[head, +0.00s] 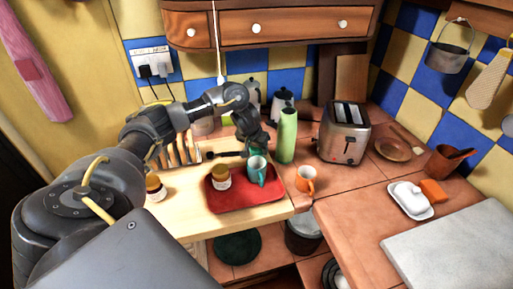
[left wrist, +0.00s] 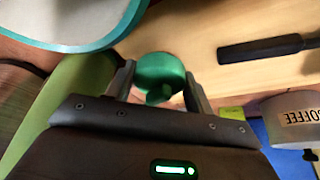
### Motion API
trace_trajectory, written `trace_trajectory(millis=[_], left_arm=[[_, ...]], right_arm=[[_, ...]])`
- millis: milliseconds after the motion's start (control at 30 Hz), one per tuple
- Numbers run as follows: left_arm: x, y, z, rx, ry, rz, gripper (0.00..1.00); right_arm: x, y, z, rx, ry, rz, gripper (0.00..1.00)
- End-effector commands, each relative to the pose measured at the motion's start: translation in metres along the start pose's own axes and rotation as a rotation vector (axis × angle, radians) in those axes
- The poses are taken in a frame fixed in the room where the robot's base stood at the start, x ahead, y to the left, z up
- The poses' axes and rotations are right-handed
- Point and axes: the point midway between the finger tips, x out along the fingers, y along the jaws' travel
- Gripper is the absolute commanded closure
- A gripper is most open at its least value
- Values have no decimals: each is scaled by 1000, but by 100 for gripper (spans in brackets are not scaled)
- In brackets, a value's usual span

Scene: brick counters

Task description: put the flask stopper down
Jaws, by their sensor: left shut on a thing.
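The green flask stopper (left wrist: 160,72) is between the two fingers of my left gripper (left wrist: 158,88) in the left wrist view, over the wooden surface; I cannot tell whether it touches it. In the head view my left gripper (head: 258,146) points down just behind the teal mug (head: 256,172), left of the tall light green flask (head: 287,136). The flask stands upright on the counter and also shows at the left of the wrist view (left wrist: 62,100). My right gripper is not in view.
A red tray (head: 224,202) holds the teal mug and a jar (head: 221,178). An orange mug (head: 305,180) stands right of it. A black-handled utensil (left wrist: 262,48) lies near the stopper. A toaster (head: 344,134) is farther right. Bare wood (head: 185,218) lies left of the tray.

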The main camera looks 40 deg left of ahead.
Motion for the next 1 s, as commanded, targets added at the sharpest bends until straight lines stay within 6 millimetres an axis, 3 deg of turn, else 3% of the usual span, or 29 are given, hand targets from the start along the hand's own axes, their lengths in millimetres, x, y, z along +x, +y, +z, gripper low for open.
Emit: trace_trajectory(millis=[100, 133, 300, 667, 833, 1000], left_arm=[[3, 0, 2, 0, -2, -1, 69], [3, 0, 2, 1, -1, -1, 45], [3, 0, 1, 0, -1, 0, 26], [-5, 0, -1, 0, 2, 1, 26], [-34, 0, -2, 3, 4, 1, 26], [-77, 0, -4, 4, 5, -1, 26]], right_arm=[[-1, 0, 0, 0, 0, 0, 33], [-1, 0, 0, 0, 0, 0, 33], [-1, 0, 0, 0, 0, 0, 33], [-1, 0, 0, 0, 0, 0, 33], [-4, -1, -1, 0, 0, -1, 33], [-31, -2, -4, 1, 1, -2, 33]])
